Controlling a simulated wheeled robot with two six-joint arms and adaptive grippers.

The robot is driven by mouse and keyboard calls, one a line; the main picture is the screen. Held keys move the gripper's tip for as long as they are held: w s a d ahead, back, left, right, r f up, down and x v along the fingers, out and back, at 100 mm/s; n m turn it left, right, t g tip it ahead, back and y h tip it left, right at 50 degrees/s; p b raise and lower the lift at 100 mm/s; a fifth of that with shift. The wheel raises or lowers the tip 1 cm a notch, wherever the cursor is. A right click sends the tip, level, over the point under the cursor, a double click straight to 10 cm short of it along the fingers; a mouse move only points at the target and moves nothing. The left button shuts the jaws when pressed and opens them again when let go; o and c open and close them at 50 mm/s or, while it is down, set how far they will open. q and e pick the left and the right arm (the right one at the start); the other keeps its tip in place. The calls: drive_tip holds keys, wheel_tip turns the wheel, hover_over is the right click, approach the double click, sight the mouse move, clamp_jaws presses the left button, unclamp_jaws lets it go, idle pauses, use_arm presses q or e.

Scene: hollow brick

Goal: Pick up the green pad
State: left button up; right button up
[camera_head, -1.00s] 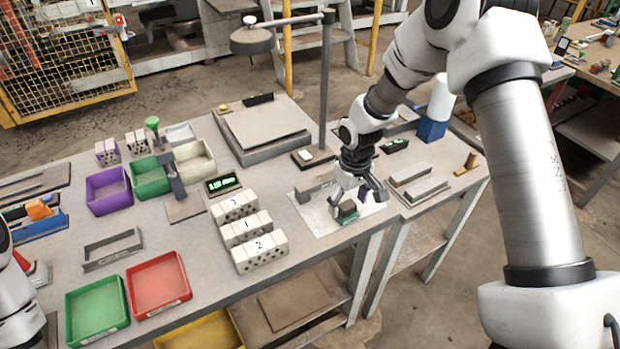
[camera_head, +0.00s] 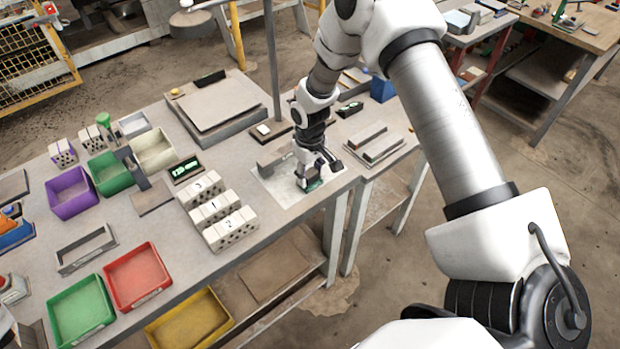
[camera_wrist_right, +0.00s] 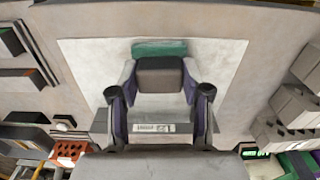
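The green pad (camera_wrist_right: 160,47) lies on a white sheet near the table's front right; in the head view its green edge (camera_head: 313,185) shows under my right gripper. A dark grey-brown block (camera_wrist_right: 160,76) covers part of it in the wrist view. My right gripper (camera_wrist_right: 160,80) points down, with a finger on each side of this block. I see no clear gap between fingers and block, but cannot tell whether they grip it. In the head view the right gripper (camera_head: 316,172) is low over the sheet. My left gripper is out of view.
The white sheet (camera_head: 283,203) has bare room around the pad. Several numbered hollow bricks (camera_head: 217,210) stand to its left. A grey block (camera_head: 276,157) stands close behind the gripper. A side table (camera_head: 400,152) with flat bars is at the right.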

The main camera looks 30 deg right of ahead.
sight(309, 172)
drive_tip(key=shift+w+a, duration=0.1)
drive_tip(key=shift+c, duration=1.3)
drive_tip(key=shift+r+b, duration=0.35)
drive_tip(key=shift+r, duration=0.1)
wheel_tip(309, 172, up, 2)
drive_tip(key=shift+w+r+b, duration=0.1)
drive_tip(key=shift+b, duration=0.4)
drive_tip(key=s+a+r+b, duration=0.1)
drive_tip(key=s+a+b, duration=0.1)
drive_tip(key=s, duration=0.6)
drive_tip(key=s+a+b, duration=0.1)
drive_tip(key=s+b, duration=0.3)
drive_tip(key=s, duration=0.3)
drive_tip(key=shift+s+a+r, duration=0.35)
drive_tip(key=shift+r, duration=0.05)
drive_tip(key=o, duration=0.6)
drive_tip(key=shift+c, duration=0.2)
drive_tip(key=c, duration=0.5)
